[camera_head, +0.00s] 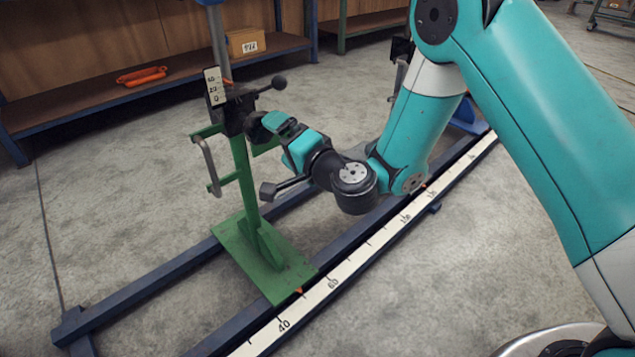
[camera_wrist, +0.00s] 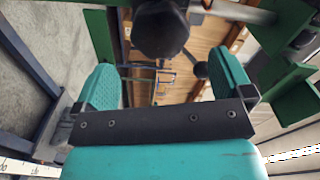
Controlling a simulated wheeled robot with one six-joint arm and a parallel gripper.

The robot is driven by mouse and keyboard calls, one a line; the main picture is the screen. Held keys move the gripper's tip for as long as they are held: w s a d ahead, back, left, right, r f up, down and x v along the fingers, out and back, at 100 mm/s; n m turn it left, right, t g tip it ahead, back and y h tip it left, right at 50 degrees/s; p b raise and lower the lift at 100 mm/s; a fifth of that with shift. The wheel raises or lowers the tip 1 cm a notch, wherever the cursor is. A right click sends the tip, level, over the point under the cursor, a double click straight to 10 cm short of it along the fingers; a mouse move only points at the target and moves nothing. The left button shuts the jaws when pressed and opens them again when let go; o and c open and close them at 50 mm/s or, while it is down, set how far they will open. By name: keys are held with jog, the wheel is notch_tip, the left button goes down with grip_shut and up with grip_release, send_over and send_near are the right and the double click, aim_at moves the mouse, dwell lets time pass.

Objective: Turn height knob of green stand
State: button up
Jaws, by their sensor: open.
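The green stand (camera_head: 243,183) rises from a flat green base plate on the rail frame, with a black block (camera_head: 238,108) at its top. A dark lobed knob (camera_head: 256,128) sticks out of the block toward my gripper (camera_head: 274,131). In the wrist view the knob (camera_wrist: 161,29) is at top centre, ahead of and between the fingers of my gripper (camera_wrist: 163,62). The fingers are wide apart with nothing between their pads. A lever with a black ball end (camera_head: 279,83) extends from the block; the ball (camera_wrist: 201,69) also shows near the right finger.
A scale strip (camera_head: 333,283) runs along the blue rails (camera_head: 150,287). A grey handle (camera_head: 208,166) is on the stand's left side. A height scale plate (camera_head: 214,86) stands by the block. A shelf with a box (camera_head: 245,42) and an orange item (camera_head: 142,75) is behind.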

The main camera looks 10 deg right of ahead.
jog(key=b+v, duration=0.9)
jog(key=shift+s+d, duration=0.15)
